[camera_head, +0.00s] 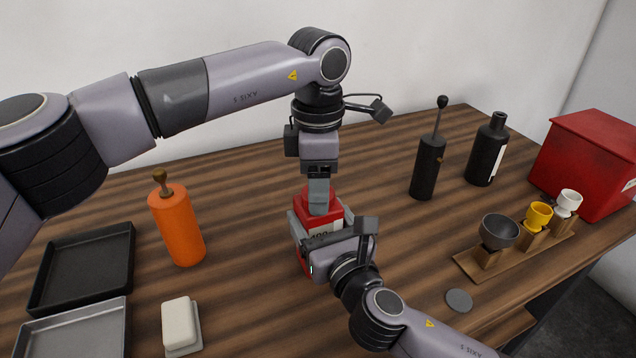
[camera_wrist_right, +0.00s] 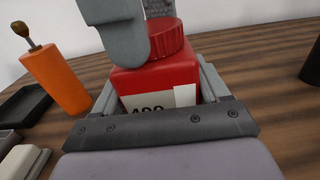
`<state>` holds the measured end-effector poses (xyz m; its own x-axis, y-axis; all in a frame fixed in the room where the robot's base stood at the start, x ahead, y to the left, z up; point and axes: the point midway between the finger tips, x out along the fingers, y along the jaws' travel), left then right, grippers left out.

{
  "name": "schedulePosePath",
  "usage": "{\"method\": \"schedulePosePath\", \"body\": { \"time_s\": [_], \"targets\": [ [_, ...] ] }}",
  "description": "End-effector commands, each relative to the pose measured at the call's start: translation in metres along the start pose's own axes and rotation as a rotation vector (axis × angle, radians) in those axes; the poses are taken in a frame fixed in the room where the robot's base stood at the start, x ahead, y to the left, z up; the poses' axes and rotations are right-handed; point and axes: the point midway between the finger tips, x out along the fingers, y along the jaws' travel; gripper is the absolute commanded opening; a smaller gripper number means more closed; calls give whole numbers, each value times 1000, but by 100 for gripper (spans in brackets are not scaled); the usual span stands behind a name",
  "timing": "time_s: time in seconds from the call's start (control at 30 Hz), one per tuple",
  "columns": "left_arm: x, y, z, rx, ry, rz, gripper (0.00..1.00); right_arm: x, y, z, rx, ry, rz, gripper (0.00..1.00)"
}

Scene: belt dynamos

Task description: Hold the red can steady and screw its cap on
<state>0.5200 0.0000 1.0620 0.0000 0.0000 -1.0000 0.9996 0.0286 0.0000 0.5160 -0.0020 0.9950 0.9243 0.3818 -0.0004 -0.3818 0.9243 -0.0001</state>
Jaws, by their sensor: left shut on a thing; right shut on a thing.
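The red can (camera_head: 307,262) stands upright on the wooden table, with a pale label that shows in the right wrist view. My right gripper (camera_head: 321,222) is shut on the can's body from the front, one finger along each side. The ribbed red cap (camera_wrist_right: 172,38) sits at the can's top in the right wrist view. My left gripper (camera_head: 319,200) points straight down from above and is shut on the cap. Its fingers hide part of the cap, so I cannot tell how tightly it is seated. My right gripper hides much of the can's front.
An orange pepper mill (camera_head: 177,228) stands left of the can, near two trays and a butter dish (camera_head: 180,325). A black mill (camera_head: 427,167), a dark bottle (camera_head: 487,152), a cup rack (camera_head: 470,264) and a red box (camera_head: 585,165) are to the right.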

Motion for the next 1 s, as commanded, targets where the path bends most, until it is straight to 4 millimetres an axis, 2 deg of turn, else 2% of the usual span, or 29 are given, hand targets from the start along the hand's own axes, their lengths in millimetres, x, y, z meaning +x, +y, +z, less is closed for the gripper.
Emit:
{"method": "schedulePosePath", "body": {
  "time_s": [0.33,0.5,0.53,0.6,0.87,1.0],
  "targets": [
    [0,0,0,541,0,0,19,0,0,-1,0,1,0,0],
    [0,0,0,550,0,0,19,0,0,-1,0,1,0,0],
    [0,0,0,550,0,0,65,0,0,-1,0,1,0,0],
    [0,0,0,549,0,0,81,0,0,-1,0,1,0,0],
    [0,0,0,548,0,0,81,0,0,-1,0,1,0,0],
    [-8,0,1,547,-1,2,81,0,0,-1,0,1,0,0]
  ]
}}
